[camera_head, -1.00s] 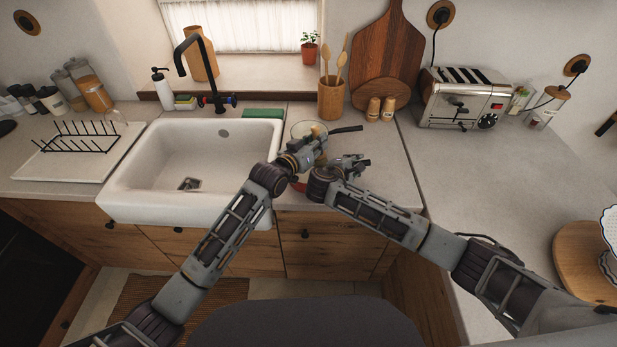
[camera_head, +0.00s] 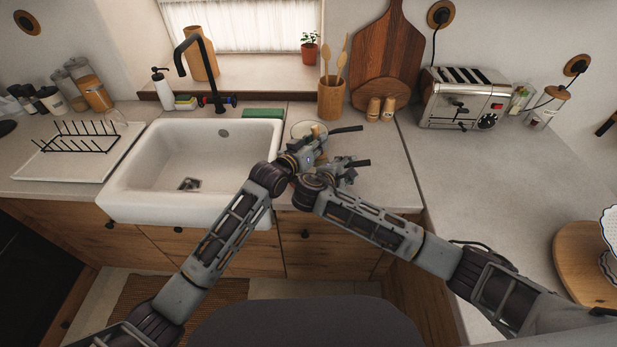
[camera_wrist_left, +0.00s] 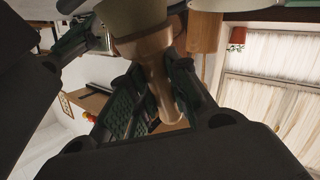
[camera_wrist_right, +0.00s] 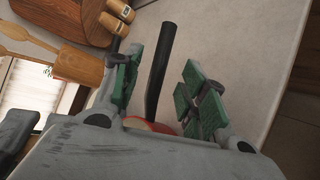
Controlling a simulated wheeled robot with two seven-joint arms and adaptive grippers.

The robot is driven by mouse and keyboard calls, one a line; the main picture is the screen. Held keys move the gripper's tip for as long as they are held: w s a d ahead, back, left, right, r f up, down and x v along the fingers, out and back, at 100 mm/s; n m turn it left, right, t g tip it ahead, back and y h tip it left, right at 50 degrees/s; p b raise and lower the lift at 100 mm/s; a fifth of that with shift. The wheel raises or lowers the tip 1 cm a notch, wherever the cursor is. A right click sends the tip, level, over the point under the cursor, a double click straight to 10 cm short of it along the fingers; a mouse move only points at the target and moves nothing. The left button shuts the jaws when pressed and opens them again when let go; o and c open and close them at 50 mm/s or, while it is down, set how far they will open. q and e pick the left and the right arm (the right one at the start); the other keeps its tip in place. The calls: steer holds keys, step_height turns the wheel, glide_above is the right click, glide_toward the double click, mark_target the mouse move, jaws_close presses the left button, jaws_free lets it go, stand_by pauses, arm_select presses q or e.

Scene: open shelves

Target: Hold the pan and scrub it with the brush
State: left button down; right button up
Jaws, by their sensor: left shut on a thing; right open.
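My left gripper (camera_head: 306,154) is shut on the brush (camera_head: 315,130), whose wooden handle also shows between its fingers in the left wrist view (camera_wrist_left: 160,80). The brush's lower end is hidden in the head view. My right gripper (camera_head: 340,168) is open just below it. In the right wrist view its fingers (camera_wrist_right: 157,88) stand on either side of a black handle (camera_wrist_right: 158,70), apart from it. A red part of the pan (camera_wrist_right: 150,125) shows at the handle's base; my grippers hide most of the pan.
A light round dish or pan (camera_head: 300,128) with another black handle (camera_head: 347,128) lies just behind my left gripper. The white sink (camera_head: 150,190) is at left. A utensil holder (camera_head: 331,99), wooden shakers (camera_head: 374,109) and a toaster (camera_head: 464,97) stand behind.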

steer(key=v, duration=0.6)
steer(key=shift+s, duration=0.15)
arm_select(q)
steer(key=shift+s, duration=0.15)
arm_select(e)
steer(key=shift+s+a, duration=0.1)
steer(key=shift+a, duration=0.05)
